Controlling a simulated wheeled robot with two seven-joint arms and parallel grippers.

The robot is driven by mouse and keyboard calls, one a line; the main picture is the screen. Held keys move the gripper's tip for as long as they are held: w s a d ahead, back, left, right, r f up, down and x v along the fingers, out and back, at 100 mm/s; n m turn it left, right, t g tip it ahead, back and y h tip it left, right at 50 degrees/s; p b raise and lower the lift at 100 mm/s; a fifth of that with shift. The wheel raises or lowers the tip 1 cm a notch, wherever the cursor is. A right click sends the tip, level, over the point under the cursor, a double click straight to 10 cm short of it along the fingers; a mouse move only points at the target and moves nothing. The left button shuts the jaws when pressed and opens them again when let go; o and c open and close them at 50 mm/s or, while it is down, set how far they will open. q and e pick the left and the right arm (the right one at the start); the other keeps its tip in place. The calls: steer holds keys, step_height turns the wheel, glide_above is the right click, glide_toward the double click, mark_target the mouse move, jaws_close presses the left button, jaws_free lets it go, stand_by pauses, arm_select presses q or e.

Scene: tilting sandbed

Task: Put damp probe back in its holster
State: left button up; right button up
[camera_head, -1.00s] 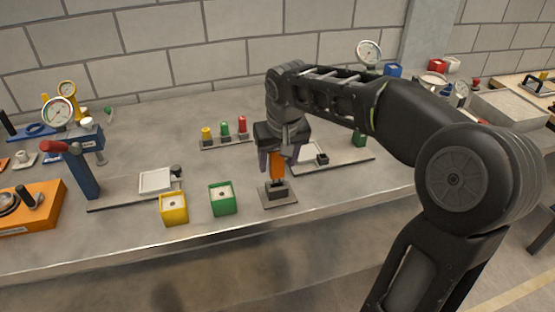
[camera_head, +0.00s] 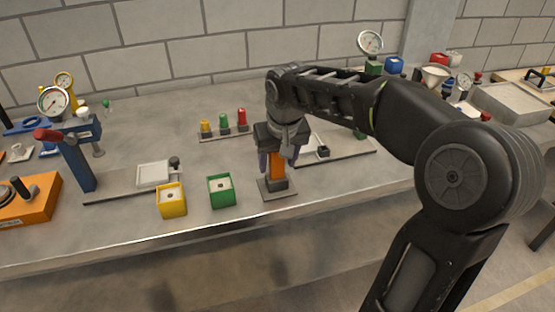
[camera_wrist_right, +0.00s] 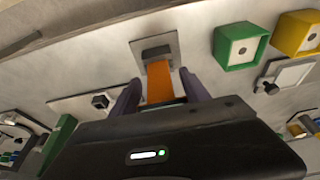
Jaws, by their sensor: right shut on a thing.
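The damp probe (camera_head: 277,166) has an orange body and is upright. My right gripper (camera_head: 277,162) is shut on it from above, one finger on each side. The holster (camera_head: 268,193) is a dark socket on a grey square plate near the front edge of the bench. The probe's lower end is at the holster's socket; how deep it sits I cannot tell. In the right wrist view the orange probe (camera_wrist_right: 160,84) runs from between the fingers to the holster plate (camera_wrist_right: 140,48). My left gripper is not in view.
A green box (camera_head: 221,191) and a yellow box (camera_head: 172,200) stand left of the holster. A rack with yellow, green and red pegs (camera_head: 224,134) lies behind. A flat plate stand (camera_head: 330,153) is close on the right. A blue press with a gauge (camera_head: 75,160) stands left.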

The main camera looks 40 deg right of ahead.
steer(key=o, duration=1.3)
steer(key=v, duration=0.7)
steer(key=shift+s+r, duration=0.15)
steer(key=shift+r, duration=0.2)
